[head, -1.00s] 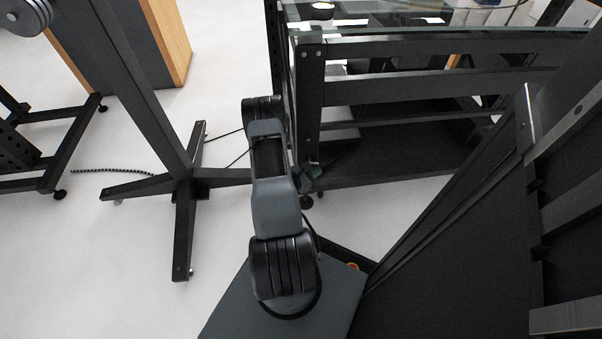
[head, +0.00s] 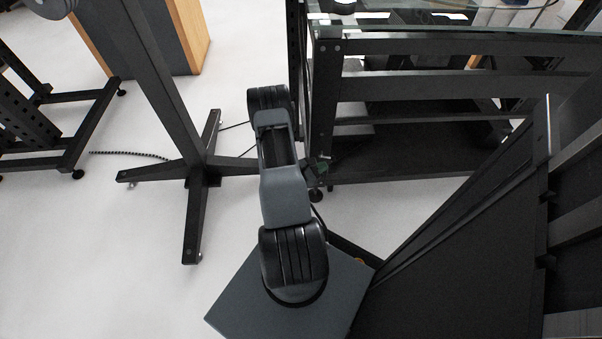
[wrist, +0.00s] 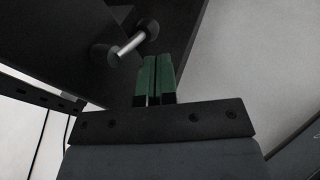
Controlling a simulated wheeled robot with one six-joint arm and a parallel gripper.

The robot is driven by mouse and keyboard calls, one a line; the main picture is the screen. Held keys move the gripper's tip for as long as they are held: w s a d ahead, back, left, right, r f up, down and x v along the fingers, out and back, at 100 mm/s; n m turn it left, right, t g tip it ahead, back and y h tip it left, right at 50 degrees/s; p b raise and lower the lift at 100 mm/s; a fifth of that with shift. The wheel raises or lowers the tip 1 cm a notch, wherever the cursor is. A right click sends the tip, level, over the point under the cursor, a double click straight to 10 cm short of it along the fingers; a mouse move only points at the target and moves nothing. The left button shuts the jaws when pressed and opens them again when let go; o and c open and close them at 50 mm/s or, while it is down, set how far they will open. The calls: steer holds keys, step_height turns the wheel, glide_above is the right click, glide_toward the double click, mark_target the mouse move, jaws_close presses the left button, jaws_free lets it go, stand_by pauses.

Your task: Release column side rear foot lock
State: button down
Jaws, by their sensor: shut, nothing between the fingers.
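In the wrist view, a short silver rod (wrist: 129,44) with a round black end on each side sits under a dark frame, at the upper left of my gripper; I take it to be part of a foot or its lock. My gripper (wrist: 155,62) shows green fingers, shut and empty, with their tips just right of and below the rod's right end. I cannot tell if they touch it. In the head view, a black foot (head: 316,195) stands under the near left corner of the black frame (head: 325,95). My gripper (head: 320,166) is beside that corner, small and partly hidden.
A black column stand (head: 195,175) with a crossed base is on the left, its thin cable on the floor. The glass-topped frame blocks the back right. Another black frame (head: 70,150) is at far left. White floor (head: 130,230) is clear at front left.

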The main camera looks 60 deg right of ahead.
steer(key=p+v, duration=0.2)
steer(key=v, duration=0.9)
steer(key=shift+f, duration=0.25)
steer(key=w+a+r+m+y+p, duration=0.25)
steer(key=r+p, duration=0.25)
steer(key=r, duration=0.6)
steer(key=w+a+r+m+y+p, duration=0.1)
steer(key=w+a+r+m+p, duration=0.3)
steer(key=r, duration=0.6)
steer(key=a+r+m+y+p, duration=0.1)
steer(key=a+r+y+p, duration=0.1)
steer(key=r+p, duration=0.65)
steer(key=a+r+m+t+y+p, duration=0.1)
steer(key=a+r+t+y+p, duration=0.2)
steer(key=r, duration=0.9)
steer(key=a+r+m+t+y+p, duration=0.1)
steer(key=a+r+t+y+p, duration=0.1)
steer(key=a+r+t+p, duration=0.2)
steer(key=a+r+m+t+y+p, duration=0.1)
steer(key=a+r+t+y+p, duration=0.2)
steer(key=a+r+p, duration=0.5)
steer(key=a+r+t, duration=0.1)
steer(key=a+r, duration=0.5)
steer(key=r, duration=0.7)
steer(key=shift+s+a+y, duration=0.15)
steer(key=shift+s+y, duration=0.1)
steer(key=shift+y, duration=0.1)
steer(key=shift+m, duration=0.25)
